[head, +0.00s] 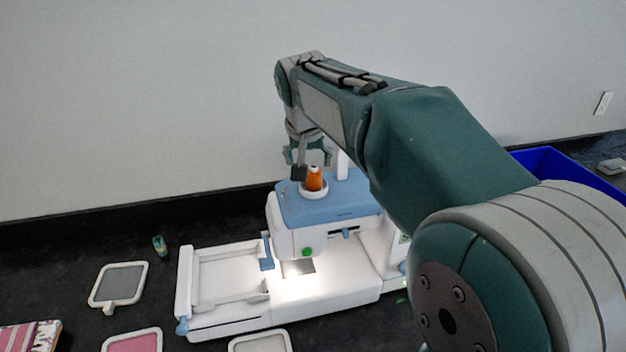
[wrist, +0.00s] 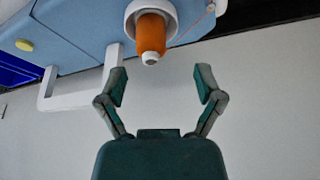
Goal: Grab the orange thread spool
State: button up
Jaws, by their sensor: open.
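The orange thread spool (head: 314,180) stands upright on a white round holder on the blue top of the sewing machine (head: 335,200). In the wrist view the spool (wrist: 151,34) hangs from the top of the picture, its white tip towards my gripper. My gripper (head: 308,165) is just above and beside the spool in the head view. In the wrist view my gripper (wrist: 160,82) is open and empty, its two fingers spread wide. The spool's tip lies a little beyond the fingertips, roughly between them, and the fingers are apart from it.
A white embroidery frame arm (head: 225,290) extends left from the machine. Several hoops, one grey (head: 119,283), lie on the dark table. A small teal spool (head: 159,245) stands behind them. A blue bin (head: 560,165) is at right. A white handle (wrist: 80,97) is near the fingers.

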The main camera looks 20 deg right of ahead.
aim_at(313, 167)
jog(key=x, duration=0.5)
jog(key=shift+w+d+f, duration=0.1)
jog(key=shift+d+f, duration=0.1)
jog(key=shift+d, duration=0.25)
jog(key=c, duration=1.1)
